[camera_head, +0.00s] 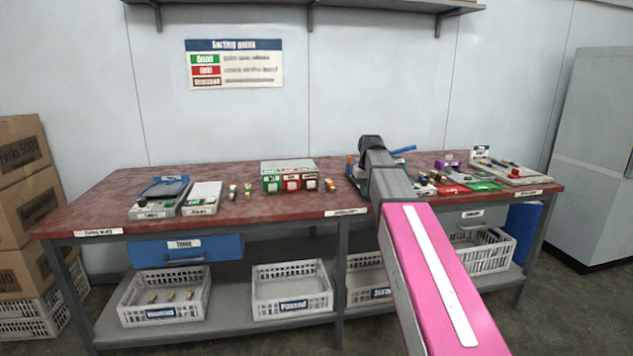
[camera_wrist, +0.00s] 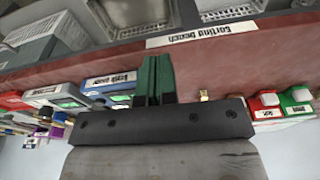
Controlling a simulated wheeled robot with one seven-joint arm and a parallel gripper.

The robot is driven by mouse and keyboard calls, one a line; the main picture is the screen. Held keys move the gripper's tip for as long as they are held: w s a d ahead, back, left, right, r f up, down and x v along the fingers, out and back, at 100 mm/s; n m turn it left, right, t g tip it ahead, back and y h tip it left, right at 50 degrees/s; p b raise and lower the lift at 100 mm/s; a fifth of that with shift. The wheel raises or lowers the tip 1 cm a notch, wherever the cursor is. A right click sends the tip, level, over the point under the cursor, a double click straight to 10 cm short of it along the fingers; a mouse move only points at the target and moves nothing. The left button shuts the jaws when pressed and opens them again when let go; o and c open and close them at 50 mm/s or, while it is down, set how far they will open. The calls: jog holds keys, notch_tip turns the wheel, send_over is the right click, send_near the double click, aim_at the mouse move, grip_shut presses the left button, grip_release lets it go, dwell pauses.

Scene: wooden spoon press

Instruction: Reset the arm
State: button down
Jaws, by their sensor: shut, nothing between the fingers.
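My arm reaches from the lower right of the head view over the red-brown workbench (camera_head: 230,216), its pink link in front and its grey forearm bent above the bench top. In the head view the fingers are hidden by the arm. In the wrist view my gripper (camera_wrist: 155,75) shows as two green fingers side by side, closed together with nothing between them. They are over the bench top, which also shows in the wrist view (camera_wrist: 250,58), near the front edge with its white label (camera_wrist: 200,35).
Coloured items and a board (camera_head: 510,172) lie at right. White crates (camera_head: 291,290) sit below. Cartons (camera_head: 25,200) stand at left. A shelf (camera_head: 310,3) hangs above.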

jog(key=s+f+m, duration=0.1)
jog(key=s+f, duration=1.2)
jog(key=f, duration=0.3)
jog(key=s+d+f+g, duration=0.1)
jog(key=s+f, duration=1.2)
jog(key=f, duration=0.2)
jog(key=shift+d+f+m, duration=0.15)
jog(key=shift+f+m, duration=0.25)
